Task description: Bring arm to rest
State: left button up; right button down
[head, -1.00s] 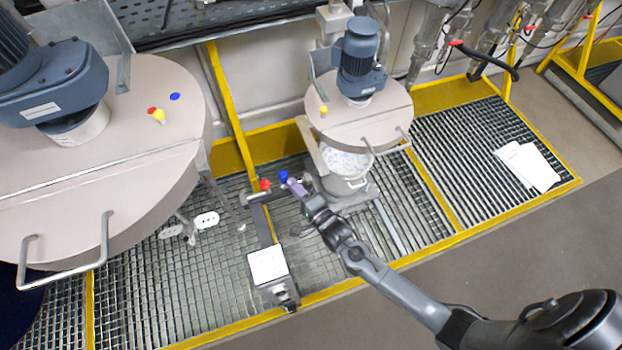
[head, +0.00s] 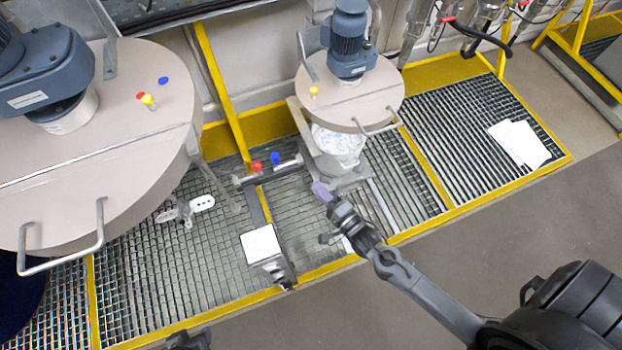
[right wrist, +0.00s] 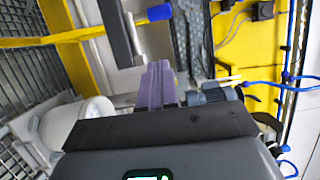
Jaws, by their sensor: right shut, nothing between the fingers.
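My right arm comes in from the lower right of the head view. Its gripper (head: 322,192) has purple fingers, is shut and empty, and hangs over the grating in front of the small drum agitator (head: 352,108). The purple fingers (right wrist: 156,88) show pressed together in the right wrist view. A control stand (head: 262,243) with a white panel and a crossbar with a red button (head: 256,166) and a blue button (head: 275,158) stands left of the gripper, apart from it. A dark part at the bottom edge of the head view may be my left arm; its fingers cannot be made out.
A large drum agitator (head: 100,140) fills the left side. Yellow-edged grating (head: 470,130) covers the floor, with white papers (head: 519,144) lying at right. A yellow post (head: 222,80) rises behind the control stand. The grey floor (head: 470,240) at lower right is clear apart from my arm.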

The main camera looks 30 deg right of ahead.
jog(key=shift+s, duration=0.55)
jog(key=s+a+r+n+g, duration=0.2)
jog(key=s+r+n+g, duration=0.2)
jog(key=r+n+g, duration=0.25)
jog(key=s+d+n+g+h, duration=0.2)
jog(key=s+n+g, duration=0.6)
jog(key=s+n, duration=0.4)
notch_tip(320, 180, up, 25)
jog(key=p, duration=2.5)
jog(key=shift+w+f+p, duration=0.15)
jog(key=shift+p, duration=0.15)
